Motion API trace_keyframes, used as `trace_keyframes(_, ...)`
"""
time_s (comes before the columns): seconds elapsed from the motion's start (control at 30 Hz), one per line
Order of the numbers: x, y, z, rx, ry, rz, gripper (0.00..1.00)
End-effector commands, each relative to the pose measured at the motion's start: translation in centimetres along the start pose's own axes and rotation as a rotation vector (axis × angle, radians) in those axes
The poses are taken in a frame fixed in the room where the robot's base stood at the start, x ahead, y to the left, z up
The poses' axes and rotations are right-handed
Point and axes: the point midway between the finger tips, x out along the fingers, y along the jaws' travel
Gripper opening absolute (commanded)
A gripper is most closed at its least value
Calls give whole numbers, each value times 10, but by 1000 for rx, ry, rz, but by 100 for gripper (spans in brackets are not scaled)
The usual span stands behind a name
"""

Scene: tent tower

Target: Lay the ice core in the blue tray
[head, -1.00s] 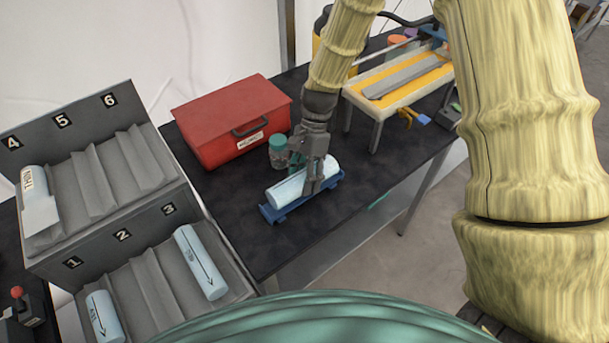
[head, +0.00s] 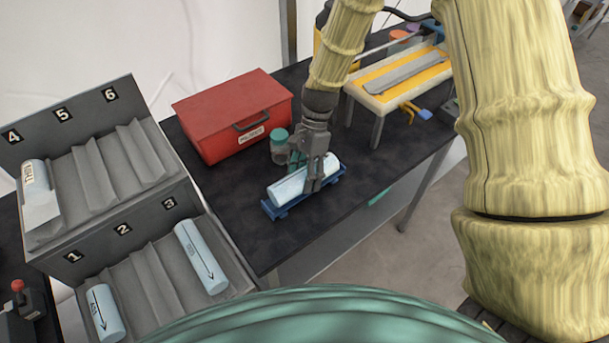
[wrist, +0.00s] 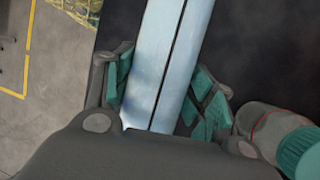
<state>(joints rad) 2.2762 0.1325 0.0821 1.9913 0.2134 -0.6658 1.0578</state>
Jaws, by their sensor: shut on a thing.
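The ice core is a pale blue-white cylinder (head: 290,187) in the middle of the head view, lengthwise along the blue tray (head: 281,212) on the black table. It looks in or just over the tray; I cannot tell whether it touches the bottom. My gripper (head: 316,183) comes down from above and is shut on the core near its right part. In the wrist view the core (wrist: 168,60) runs between the teal-padded fingers (wrist: 165,90), with a dark line along it. The tray is not visible in the wrist view.
A red box (head: 233,115) and a teal-lidded jar (head: 279,147) stand behind the tray. A yellow-topped stand (head: 395,80) is at the back right. A grey numbered rack (head: 95,185) with several cores is at the left.

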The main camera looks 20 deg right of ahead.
Motion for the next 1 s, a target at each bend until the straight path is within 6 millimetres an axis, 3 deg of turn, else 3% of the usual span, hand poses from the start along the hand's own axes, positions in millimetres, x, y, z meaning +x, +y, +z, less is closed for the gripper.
trace_keyframes(0.1,8,5,-3,6,-2,14,0)
trace_keyframes(0.13,8,5,-3,6,-2,14,60)
trace_keyframes(0.27,7,4,-3,5,-1,11,82)
trace_keyframes(0.67,0,2,-1,2,0,5,82)
trace_keyframes(1.0,-50,1,-2,2,1,3,82)
